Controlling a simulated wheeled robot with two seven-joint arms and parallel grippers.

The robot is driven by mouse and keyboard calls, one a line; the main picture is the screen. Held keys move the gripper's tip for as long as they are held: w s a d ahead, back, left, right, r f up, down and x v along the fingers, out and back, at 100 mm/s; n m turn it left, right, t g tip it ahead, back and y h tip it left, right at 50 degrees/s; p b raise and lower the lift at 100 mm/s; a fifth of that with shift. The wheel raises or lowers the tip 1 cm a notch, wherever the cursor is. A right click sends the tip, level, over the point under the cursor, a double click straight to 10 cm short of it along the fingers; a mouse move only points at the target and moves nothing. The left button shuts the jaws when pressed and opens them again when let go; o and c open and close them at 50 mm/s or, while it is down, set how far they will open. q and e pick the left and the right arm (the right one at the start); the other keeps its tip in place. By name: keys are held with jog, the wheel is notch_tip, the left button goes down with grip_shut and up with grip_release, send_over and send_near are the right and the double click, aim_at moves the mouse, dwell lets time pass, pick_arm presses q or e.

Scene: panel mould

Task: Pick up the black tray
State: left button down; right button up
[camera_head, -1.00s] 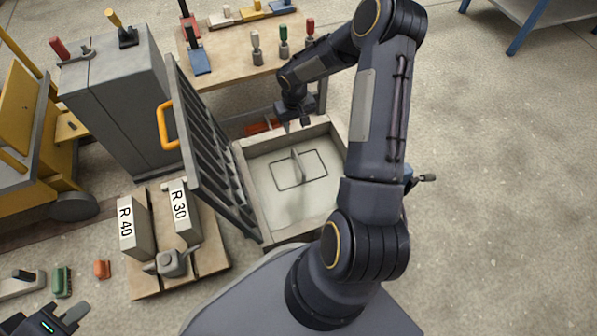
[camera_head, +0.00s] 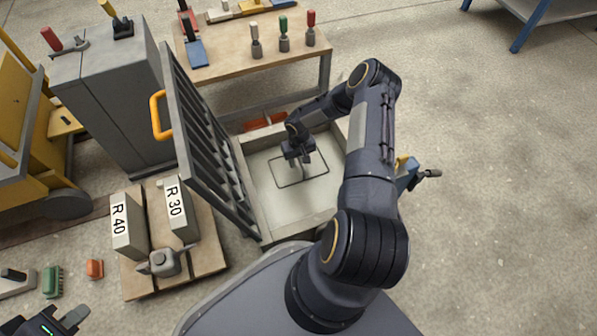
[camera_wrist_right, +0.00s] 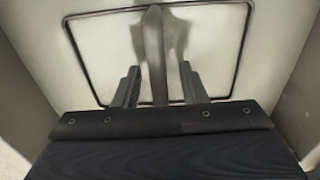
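I see no solid black tray. A black rectangular outline (camera_head: 318,179) lies on the pale floor of an open box-shaped mould (camera_head: 252,160), and it fills much of the right wrist view (camera_wrist_right: 80,58). My right gripper (camera_head: 299,160) is inside the mould, over the fin. In the right wrist view its two fingers (camera_wrist_right: 158,86) are apart, one on each side of the fin, with gaps. My left gripper (camera_head: 64,315) is at the lower left, fingers apart and empty.
A slatted grey panel (camera_head: 205,145) with an orange handle (camera_head: 160,115) stands upright along the mould's left edge. Left of it are two blocks marked R 40 (camera_head: 128,228) and R 30 (camera_head: 181,212). A wooden table (camera_head: 235,50) with tools stands behind. Open floor lies to the right.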

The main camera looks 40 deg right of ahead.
jog(key=shift+f, duration=0.1)
grip_shut()
dwell(1.4)
